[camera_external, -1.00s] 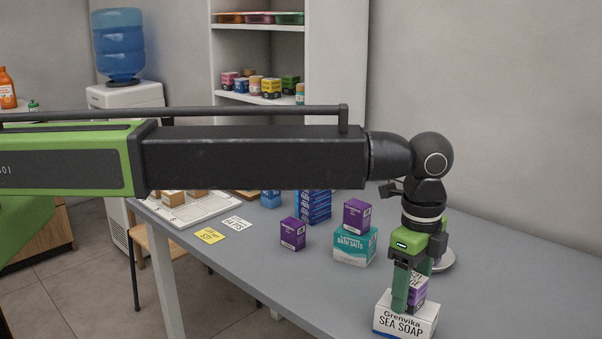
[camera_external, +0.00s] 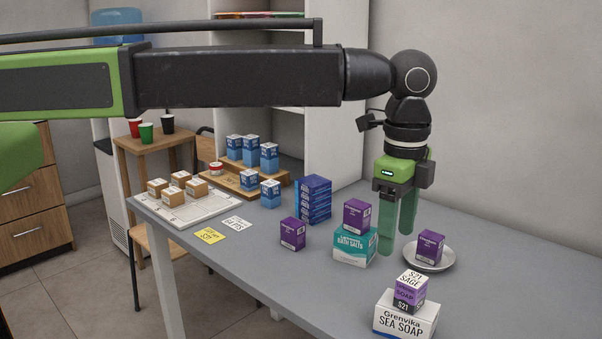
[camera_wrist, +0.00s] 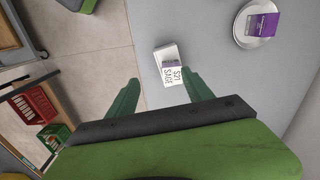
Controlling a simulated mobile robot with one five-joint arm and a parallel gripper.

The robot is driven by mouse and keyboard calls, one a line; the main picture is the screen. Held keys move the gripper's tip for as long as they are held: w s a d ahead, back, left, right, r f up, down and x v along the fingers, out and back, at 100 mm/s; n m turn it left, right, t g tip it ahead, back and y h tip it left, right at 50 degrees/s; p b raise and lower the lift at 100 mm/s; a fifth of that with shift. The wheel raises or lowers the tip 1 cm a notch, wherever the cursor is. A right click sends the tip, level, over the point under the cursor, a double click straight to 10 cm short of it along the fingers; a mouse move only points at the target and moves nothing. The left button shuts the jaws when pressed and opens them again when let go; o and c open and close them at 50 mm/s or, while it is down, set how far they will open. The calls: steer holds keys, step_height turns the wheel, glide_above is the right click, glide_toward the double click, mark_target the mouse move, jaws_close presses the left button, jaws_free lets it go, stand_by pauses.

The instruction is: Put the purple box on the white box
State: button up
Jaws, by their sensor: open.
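The white box (camera_external: 402,322), marked "Grenvika SEA SOAP", stands on the counter near its front edge. A purple box (camera_external: 409,296) with a white top marked "S21 SAGE" rests upright on it. In the wrist view the white top (camera_wrist: 173,75) shows beyond my fingertips. My gripper (camera_external: 396,240) is open and empty, raised above and behind the two boxes and clear of them. Its green fingers point down and stand apart in the wrist view (camera_wrist: 160,92).
Other purple boxes stand on the counter (camera_external: 292,233), on a teal bath salts box (camera_external: 355,247) and on a white plate (camera_external: 430,262). A blue stack (camera_external: 314,200) and a pale tray (camera_external: 185,212) lie farther left. The counter's front right is clear.

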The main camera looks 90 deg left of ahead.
steer(key=s+a+n, duration=0.1)
steer(key=s+n, duration=0.6)
steer(key=s, duration=1.7)
steer(key=shift+s+a+n, duration=0.25)
steer(key=shift+s+n, duration=0.15)
step_height(320, 180, down, 4)
steer(key=b, duration=0.4)
